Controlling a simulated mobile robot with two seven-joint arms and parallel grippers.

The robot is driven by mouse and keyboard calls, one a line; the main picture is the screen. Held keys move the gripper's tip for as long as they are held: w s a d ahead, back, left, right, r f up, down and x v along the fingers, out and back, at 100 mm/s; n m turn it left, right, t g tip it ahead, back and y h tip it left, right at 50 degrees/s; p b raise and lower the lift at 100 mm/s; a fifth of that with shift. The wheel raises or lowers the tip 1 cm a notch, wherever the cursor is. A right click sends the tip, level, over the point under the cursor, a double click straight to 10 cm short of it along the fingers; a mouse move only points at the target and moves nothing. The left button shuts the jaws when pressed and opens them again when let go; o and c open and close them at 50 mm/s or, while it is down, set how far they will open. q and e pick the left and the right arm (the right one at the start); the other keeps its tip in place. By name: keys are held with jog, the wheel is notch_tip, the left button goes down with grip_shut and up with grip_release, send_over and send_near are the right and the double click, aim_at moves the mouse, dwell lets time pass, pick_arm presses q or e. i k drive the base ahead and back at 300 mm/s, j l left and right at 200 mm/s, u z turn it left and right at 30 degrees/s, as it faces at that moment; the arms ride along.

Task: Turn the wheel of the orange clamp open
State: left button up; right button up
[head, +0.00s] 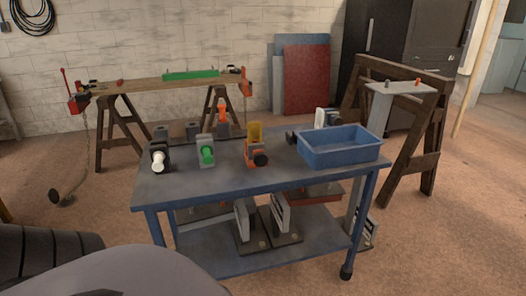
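An orange clamp (250,152) stands on the blue-grey bench (215,186), right of the middle, with an orange-yellow upper part. A dark round knob (261,160), which looks like its wheel, faces the front of the bench. The view is too small to tell how far the wheel is turned or whether the clamp holds anything. Neither of my grippers is in view.
A green-wheeled clamp (206,153) and a white-knobbed one (159,159) stand left of the orange clamp. A blue bin (342,152) is on its right. The bench's front strip is clear.

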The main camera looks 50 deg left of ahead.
aim_at(261, 159)
jog(key=u, duration=1.1)
jog(key=i+l+u, duration=0.1)
jog(key=u, duration=0.25)
jog(key=l+u, duration=0.1)
jog(key=u, duration=0.25)
jog(key=i+l+u, duration=0.15)
jog(key=u, duration=0.2)
jog(key=l+u, duration=0.35)
jog(key=i+l+u, duration=0.1)
jog(key=l+u, duration=0.65)
jog(key=l, duration=0.7)
jog(key=k+l+u, duration=0.15)
jog(key=l, duration=0.2)
